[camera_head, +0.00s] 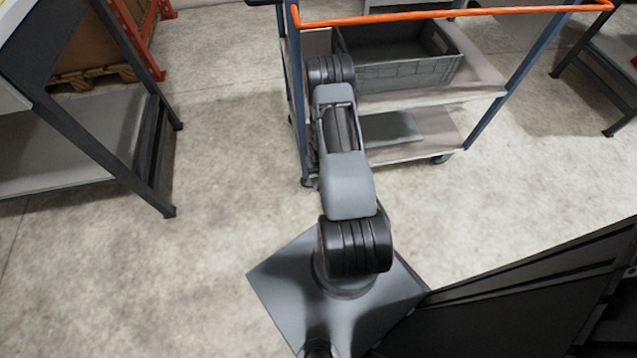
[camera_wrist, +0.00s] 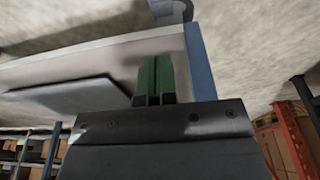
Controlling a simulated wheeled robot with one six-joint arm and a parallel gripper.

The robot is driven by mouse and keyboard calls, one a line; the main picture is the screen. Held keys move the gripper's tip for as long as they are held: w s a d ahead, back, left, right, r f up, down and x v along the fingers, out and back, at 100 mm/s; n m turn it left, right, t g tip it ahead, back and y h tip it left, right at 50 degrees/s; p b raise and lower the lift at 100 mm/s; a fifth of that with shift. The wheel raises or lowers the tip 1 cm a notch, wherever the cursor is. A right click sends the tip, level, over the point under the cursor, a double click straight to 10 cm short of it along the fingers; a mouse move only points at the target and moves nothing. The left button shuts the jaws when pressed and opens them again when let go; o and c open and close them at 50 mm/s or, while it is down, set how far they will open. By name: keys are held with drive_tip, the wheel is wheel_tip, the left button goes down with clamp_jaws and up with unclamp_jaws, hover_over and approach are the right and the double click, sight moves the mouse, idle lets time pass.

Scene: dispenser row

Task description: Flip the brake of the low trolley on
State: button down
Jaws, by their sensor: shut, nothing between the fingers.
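The trolley has blue posts, an orange handle (camera_head: 450,17) and pale shelves (camera_head: 430,97), and stands ahead of my arm in the head view. Its near left caster (camera_head: 308,182) shows at the foot of the left post. In the wrist view, the blue post (camera_wrist: 199,62) and a grey caster (camera_wrist: 181,11) show beyond my fingers, with the pale shelf (camera_wrist: 60,65) to the left. No brake lever can be made out in either view. My gripper (camera_wrist: 155,80) has green fingertips, shut and empty, in front of the shelf edge near the post. The head view hides it behind my arm.
A grey crate (camera_head: 400,72) sits on the trolley's upper shelf and a flat grey item (camera_head: 392,128) on the lower one. A dark-framed bench (camera_head: 60,135) stands left, another table (camera_head: 612,60) right. Bare concrete floor (camera_head: 235,130) lies between bench and trolley.

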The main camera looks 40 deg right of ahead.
drive_tip(key=f+b, duration=0.1)
drive_tip(key=f, duration=0.3)
drive_tip(key=f+b, duration=0.2)
drive_tip(key=f, duration=0.2)
drive_tip(key=w+f+b, duration=0.1)
drive_tip(key=f+b, duration=0.1)
drive_tip(key=f, duration=0.2)
drive_tip(key=shift+d, duration=0.2)
drive_tip(key=shift+s+a+f+b, duration=0.1)
drive_tip(key=shift+s+f+b, duration=0.05)
drive_tip(key=shift+f+b, duration=0.55)
drive_tip(key=shift+a+f, duration=0.15)
